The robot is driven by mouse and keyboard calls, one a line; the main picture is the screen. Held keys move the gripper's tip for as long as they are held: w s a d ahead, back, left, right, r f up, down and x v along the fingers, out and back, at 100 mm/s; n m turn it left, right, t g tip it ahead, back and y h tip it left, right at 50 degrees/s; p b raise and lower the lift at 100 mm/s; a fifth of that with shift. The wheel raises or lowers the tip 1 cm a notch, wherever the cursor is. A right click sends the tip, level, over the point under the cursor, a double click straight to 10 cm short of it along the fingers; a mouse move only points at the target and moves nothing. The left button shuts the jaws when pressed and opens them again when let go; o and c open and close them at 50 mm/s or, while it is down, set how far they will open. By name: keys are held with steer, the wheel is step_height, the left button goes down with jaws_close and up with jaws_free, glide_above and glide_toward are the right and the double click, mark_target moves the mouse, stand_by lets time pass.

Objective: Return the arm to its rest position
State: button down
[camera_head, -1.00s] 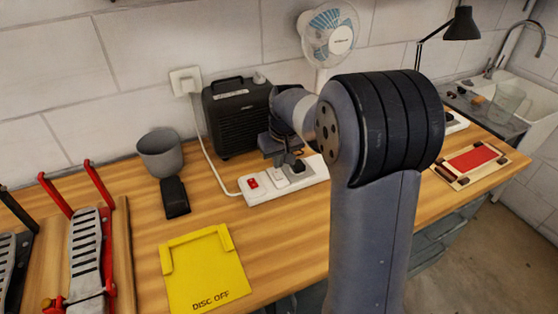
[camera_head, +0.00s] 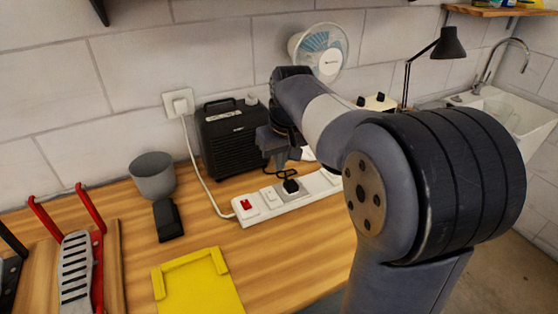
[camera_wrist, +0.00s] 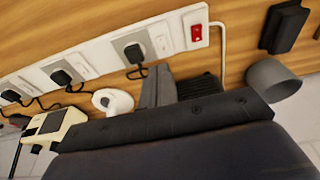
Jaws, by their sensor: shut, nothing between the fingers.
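My gripper (camera_head: 281,162) is at the end of my arm, in front of the black box and above the back side of the white power strip (camera_head: 262,211). Its fingers are shut together with nothing between them; they also show in the wrist view (camera_wrist: 158,88). The strip has a red switch (camera_head: 246,204) and a black plug (camera_head: 291,186) in a socket. The wrist view shows more black plugs (camera_wrist: 61,77) along the strip (camera_wrist: 90,60). My forearm hides part of the strip's right end in the head view.
A black box (camera_head: 233,140) stands behind the strip, with a fan (camera_head: 320,55) by the wall. A lamp (camera_head: 450,45) stands right. Bare wood lies before the strip.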

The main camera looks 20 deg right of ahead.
steer(key=shift+f, duration=0.1)
glide_above(273, 198)
step_height(273, 198, down, 8)
steer(key=shift+f+p, duration=0.2)
steer(key=shift+p, duration=0.2)
steer(key=shift+w+f+b, duration=0.15)
steer(key=shift+f+b, duration=0.15)
steer(key=shift+b, duration=0.45)
steer(key=b, duration=0.2)
steer(key=shift+r+b, duration=0.25)
steer(key=shift+b, duration=0.05)
steer(key=v, duration=0.7)
steer(key=shift+f, duration=0.1)
steer(key=x, duration=0.5)
steer(key=shift+f+p, duration=0.4)
steer(key=shift+w+p, duration=0.1)
steer(key=shift+p, duration=0.9)
steer(key=shift+a+f+p, duration=0.1)
steer(key=shift+f+p, duration=0.05)
steer(key=shift+p, duration=0.7)
